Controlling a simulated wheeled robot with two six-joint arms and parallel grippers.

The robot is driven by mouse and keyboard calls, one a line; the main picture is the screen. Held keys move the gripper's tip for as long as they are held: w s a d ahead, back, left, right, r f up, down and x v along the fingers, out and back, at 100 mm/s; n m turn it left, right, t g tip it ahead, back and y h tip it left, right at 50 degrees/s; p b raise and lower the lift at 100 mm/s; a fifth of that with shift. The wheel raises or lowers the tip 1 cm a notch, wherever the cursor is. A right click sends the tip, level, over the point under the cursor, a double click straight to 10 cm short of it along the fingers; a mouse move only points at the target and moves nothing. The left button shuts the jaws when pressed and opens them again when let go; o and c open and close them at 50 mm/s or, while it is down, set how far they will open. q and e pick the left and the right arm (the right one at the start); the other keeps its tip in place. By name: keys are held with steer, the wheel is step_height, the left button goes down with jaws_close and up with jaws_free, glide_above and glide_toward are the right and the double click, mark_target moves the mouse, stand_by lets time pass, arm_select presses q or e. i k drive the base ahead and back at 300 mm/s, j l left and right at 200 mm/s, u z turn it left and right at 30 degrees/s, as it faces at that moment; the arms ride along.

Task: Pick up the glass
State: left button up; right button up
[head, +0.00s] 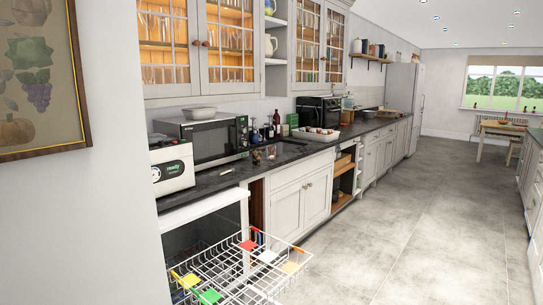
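Several glasses stand on lit shelves behind the shut, glazed doors of the left wall cabinet (200,45). More glassware shows dimly behind the panes of the right wall cabinet (319,42). The panes and bars partly hide the glasses, so I cannot tell single ones apart well. Two small, glass-like items (257,157) (271,152) stand on the dark counter right of the microwave; they are too small to tell for sure. Neither of my grippers is in view.
A wire rack (240,268) with coloured pieces is pulled out from the open white appliance (203,207) below the counter. A white box-like appliance (172,168), a microwave (213,140) and a white tray (316,134) stand on the counter. The grey floor (420,220) is clear.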

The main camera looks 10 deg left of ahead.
mark_target(270, 149)
steer(key=i+l+z, duration=0.35)
steer(key=i, duration=0.15)
steer(key=i+z, duration=0.65)
steer(key=i, duration=1.85)
steer(key=i+u, duration=0.2)
steer(key=i, duration=0.25)
steer(key=i+u, duration=0.2)
steer(key=i, duration=0.3)
steer(key=i+l+u, duration=0.2)
steer(key=i, duration=0.25)
steer(key=i+l+u, duration=0.2)
steer(key=i, duration=0.25)
steer(key=i+j+u, duration=0.25)
steer(key=u, duration=0.15)
steer(key=i+j+u, duration=0.15)
steer(key=i+u, duration=0.5)
steer(key=u, duration=0.15)
steer(key=i+u, duration=0.4)
steer(key=i+j, duration=0.3)
steer(key=i+j+u, duration=0.05)
